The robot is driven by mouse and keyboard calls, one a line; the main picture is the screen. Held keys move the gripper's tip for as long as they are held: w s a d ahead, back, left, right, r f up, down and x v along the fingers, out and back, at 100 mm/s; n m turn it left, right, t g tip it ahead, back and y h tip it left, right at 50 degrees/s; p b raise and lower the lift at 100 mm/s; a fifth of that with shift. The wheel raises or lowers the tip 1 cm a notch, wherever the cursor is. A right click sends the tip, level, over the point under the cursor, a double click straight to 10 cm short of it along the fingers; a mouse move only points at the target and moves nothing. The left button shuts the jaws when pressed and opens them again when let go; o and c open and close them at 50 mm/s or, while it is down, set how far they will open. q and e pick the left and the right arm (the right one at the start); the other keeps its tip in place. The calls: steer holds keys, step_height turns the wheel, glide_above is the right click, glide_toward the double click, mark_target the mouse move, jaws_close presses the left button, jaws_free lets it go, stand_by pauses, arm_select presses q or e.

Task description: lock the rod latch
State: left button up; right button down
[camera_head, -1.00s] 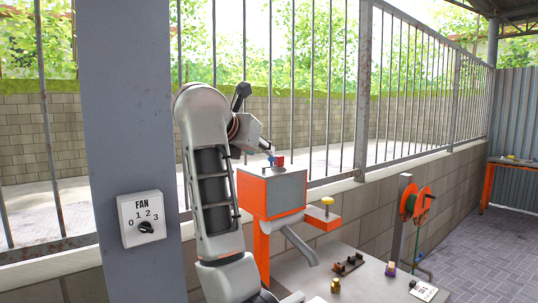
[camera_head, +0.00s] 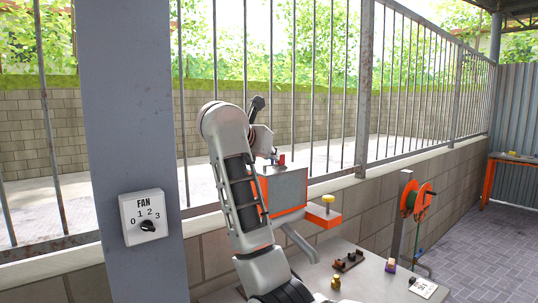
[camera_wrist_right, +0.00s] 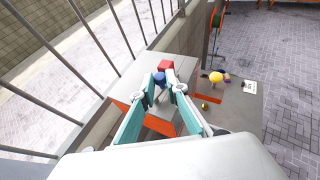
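In the right wrist view, the red block (camera_wrist_right: 166,66) and a blue knob (camera_wrist_right: 159,79) show on the box top, with the knob just short of the block. They look like the latch parts, but I cannot tell whether it is locked. My right gripper (camera_wrist_right: 158,94) is open, with teal fingers on either side of the blue knob; contact is unclear. In the head view it is small, above the box. My left gripper is out of view.
An orange bracket with a yellow knob (camera_head: 328,200) juts from the box. The bench (camera_head: 368,280) carries a dark fixture (camera_head: 347,261), a brass knob (camera_head: 336,282) and a purple block (camera_head: 390,265). A fan switch (camera_head: 149,227) is on the pillar. A barred fence stands behind.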

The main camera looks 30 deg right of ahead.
steer(key=shift+f+n+t+y+b, duration=0.1)
steer(key=shift+n+t+y+b, duration=0.25)
steer(key=shift+b, duration=0.25)
steer(key=shift+d+n+t+y+b, duration=0.1)
steer(key=shift+n+t+y+b, duration=0.15)
steer(key=shift+n+t+b, duration=0.15)
steer(key=shift+d+n+t+y, duration=0.1)
steer(key=shift+n+t+y, duration=0.35)
steer(key=shift+n, duration=0.1)
steer(key=shift+r, duration=0.2)
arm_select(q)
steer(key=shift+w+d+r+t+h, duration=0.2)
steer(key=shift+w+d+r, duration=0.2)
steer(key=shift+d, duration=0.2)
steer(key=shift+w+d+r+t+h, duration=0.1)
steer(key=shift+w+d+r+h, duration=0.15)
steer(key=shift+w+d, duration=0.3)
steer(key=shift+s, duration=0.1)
arm_select(e)
steer(key=c, duration=2)
jaws_free()
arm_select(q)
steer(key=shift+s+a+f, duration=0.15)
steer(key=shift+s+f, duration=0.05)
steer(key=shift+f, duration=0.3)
